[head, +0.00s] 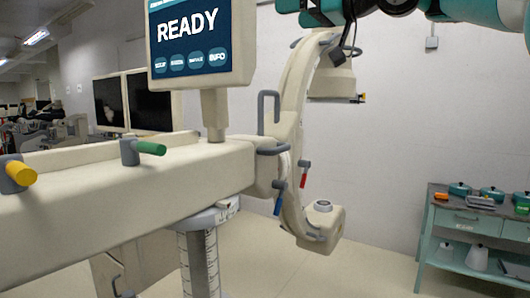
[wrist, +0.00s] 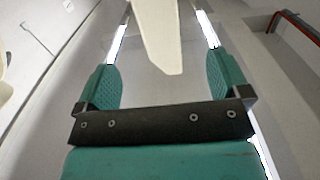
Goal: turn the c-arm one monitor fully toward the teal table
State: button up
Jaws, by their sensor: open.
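The c-arm one monitor (head: 200,82) is a cream-framed screen reading READY, upright on a short post at the upper middle of the head view. Its screen faces my head camera. The teal table (head: 448,220) stands at the right, with a dark top and a drawer. In the wrist view my gripper (wrist: 162,68) is open, its two teal fingers wide apart. A cream tapered part (wrist: 157,35) shows ahead, between and beyond the fingers; I cannot tell what it belongs to or whether it is near. In the head view teal arm parts cross the top right; the fingertips are not clear there.
The c-arm's cream beam (head: 110,190) runs across the left, with yellow (head: 20,173) and green (head: 151,148) handles. Its curved arm (head: 291,110) stands at the centre, with blue and red handles. Dark twin screens (head: 132,102) stand behind. Bare floor (head: 370,270) lies before the teal table.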

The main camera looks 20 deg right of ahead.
jog(key=s+a+f+g+b, duration=0.1)
jog(key=a+f+b, duration=0.1)
jog(key=f, duration=0.6)
jog(key=s+a+f+m+g+h+b, duration=0.1)
jog(key=a+f, duration=0.3)
jog(key=f, duration=0.4)
jog(key=s+a+f+m+g+h+b, duration=0.1)
jog(key=s+a+f+g+b, duration=0.1)
jog(key=f, duration=0.6)
jog(key=shift+a+g+b, duration=0.35)
jog(key=shift+a+g, duration=0.1)
jog(key=shift+g, duration=0.15)
